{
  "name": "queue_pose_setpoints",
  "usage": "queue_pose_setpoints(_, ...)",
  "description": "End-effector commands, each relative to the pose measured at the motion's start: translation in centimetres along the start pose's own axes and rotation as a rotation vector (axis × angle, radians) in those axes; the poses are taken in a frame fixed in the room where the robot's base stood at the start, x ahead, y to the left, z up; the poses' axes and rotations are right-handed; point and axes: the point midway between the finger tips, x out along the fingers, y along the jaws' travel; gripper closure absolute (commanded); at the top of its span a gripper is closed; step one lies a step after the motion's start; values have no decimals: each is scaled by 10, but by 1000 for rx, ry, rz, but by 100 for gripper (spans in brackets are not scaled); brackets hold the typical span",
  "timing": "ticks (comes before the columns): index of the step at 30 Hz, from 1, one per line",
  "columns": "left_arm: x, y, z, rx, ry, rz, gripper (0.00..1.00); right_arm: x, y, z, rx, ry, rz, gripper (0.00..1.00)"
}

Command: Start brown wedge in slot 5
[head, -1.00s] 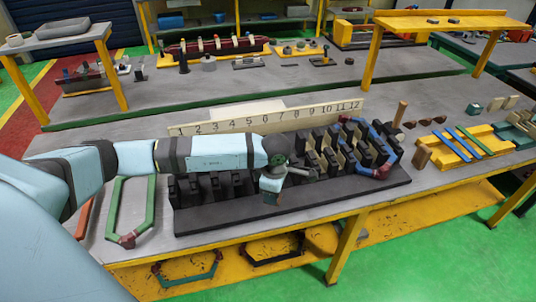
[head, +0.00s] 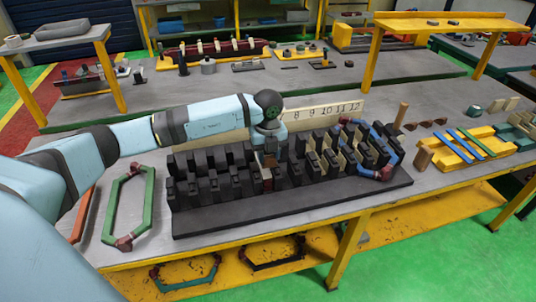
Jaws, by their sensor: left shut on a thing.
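The black slotted stator block (head: 240,216) lies on the grey bench with rows of black teeth. My left gripper (head: 267,165) points down over the teeth near the block's middle. It is shut on a small brown wedge (head: 267,160), which shows partly between the fingers. The wedge's lower end is among the teeth; I cannot tell whether it has entered a slot or which one. The number board (head: 325,112) stands behind the block. Only 8 to 12 show clearly; my arm hides the lower numbers. My right gripper is not in view.
A blue coil (head: 391,150) sits at the block's right end. A green coil frame (head: 148,208) lies left of the block. Bench space in front of the block is narrow.

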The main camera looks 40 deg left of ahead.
Motion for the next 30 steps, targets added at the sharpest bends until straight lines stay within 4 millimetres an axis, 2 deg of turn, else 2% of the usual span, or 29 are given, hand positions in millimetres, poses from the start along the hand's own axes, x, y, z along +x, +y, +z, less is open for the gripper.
queue_pose_setpoints(30,56,0,0,3,0,1,88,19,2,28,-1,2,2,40)
